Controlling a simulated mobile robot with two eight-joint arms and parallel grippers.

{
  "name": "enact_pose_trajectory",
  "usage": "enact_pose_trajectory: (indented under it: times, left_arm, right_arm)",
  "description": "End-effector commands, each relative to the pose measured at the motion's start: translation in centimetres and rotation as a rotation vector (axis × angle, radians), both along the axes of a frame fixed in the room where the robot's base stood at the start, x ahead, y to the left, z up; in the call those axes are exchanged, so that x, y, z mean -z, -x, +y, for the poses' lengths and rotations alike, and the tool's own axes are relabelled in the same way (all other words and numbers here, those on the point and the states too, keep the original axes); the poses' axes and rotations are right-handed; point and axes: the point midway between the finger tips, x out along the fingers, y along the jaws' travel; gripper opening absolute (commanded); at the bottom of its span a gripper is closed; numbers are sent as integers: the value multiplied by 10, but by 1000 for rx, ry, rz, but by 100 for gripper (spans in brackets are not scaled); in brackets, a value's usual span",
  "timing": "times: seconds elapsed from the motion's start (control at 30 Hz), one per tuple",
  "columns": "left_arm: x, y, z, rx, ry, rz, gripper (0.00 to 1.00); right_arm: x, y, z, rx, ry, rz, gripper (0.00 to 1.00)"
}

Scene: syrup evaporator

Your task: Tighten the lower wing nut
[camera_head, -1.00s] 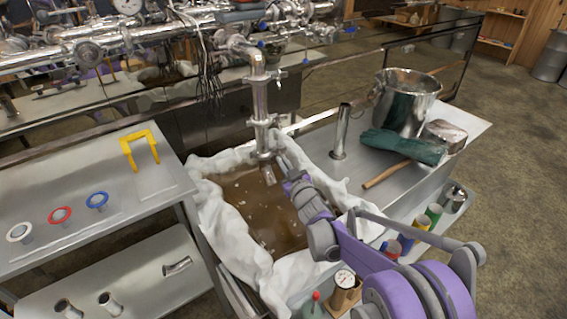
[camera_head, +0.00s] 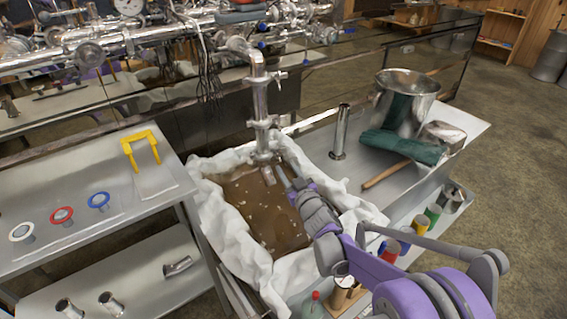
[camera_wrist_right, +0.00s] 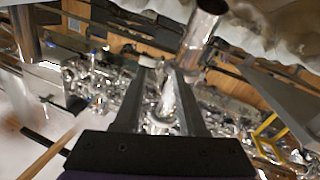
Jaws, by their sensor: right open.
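A vertical steel drain pipe (camera_head: 260,98) hangs over the cloth-lined tub. Two clamps sit on it, and the lower clamp (camera_head: 264,122) has a small wing nut (camera_head: 283,121) sticking out on its right side. My right gripper (camera_head: 281,170) is open, below and slightly right of that wing nut, close to the pipe's lower end and apart from the nut. In the right wrist view my gripper (camera_wrist_right: 166,68) shows two parted fingers. A shiny steel pipe end (camera_wrist_right: 205,25) is beyond them at the top. I cannot make out the wing nut there. My left gripper is not in view.
The tub's white cloth (camera_head: 230,235) surrounds brown liquid (camera_head: 255,205). A steel bench (camera_head: 350,178) at the right holds an upright tube (camera_head: 340,130), a pot (camera_head: 405,95) and a green cloth (camera_head: 403,146). A table (camera_head: 90,170) with coloured rings and a yellow bracket stands at the left.

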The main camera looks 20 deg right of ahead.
Motion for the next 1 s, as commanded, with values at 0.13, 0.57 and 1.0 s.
enact_pose_trajectory:
  times: [0.13, 0.57, 1.0]
  left_arm:
    - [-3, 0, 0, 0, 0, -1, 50]
    - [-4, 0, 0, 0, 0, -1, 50]
    - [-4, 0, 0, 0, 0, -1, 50]
  right_arm:
    - [-1, 23, -3, 0, 1, 0, 40]
    - [0, 35, -4, 0, 0, 0, 40]
    - [0, 35, -4, 0, 0, 0, 40]
